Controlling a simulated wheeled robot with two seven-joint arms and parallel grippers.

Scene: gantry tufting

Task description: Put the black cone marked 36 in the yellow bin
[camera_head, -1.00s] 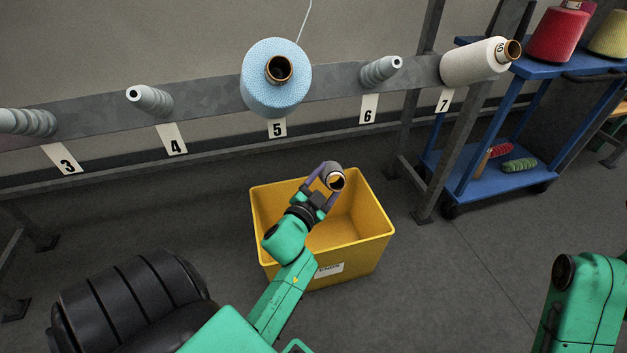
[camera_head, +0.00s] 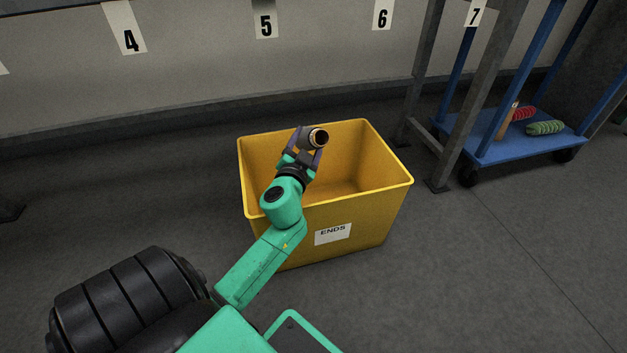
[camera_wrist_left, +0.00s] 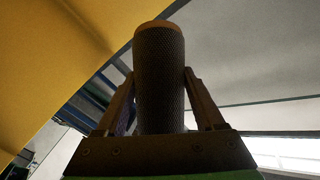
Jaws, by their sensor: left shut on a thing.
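The black cone (camera_head: 317,138) shows its tan-rimmed open end in the head view; no number can be read on it. My left gripper (camera_head: 303,150) is shut on the cone and holds it over the yellow bin (camera_head: 378,205). In the left wrist view the dark, textured cone (camera_wrist_left: 159,75) stands between the two fingers of the left gripper (camera_wrist_left: 160,100), with the bin's yellow wall (camera_wrist_left: 50,50) at the upper left. The bin stands on the floor with an "ENDS" label on its front, and the part of its inside that shows looks empty. My right gripper is not in view.
Grey frame posts (camera_head: 478,85) rise between the bin and the cart. Number tags 4 to 7 hang along the top.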

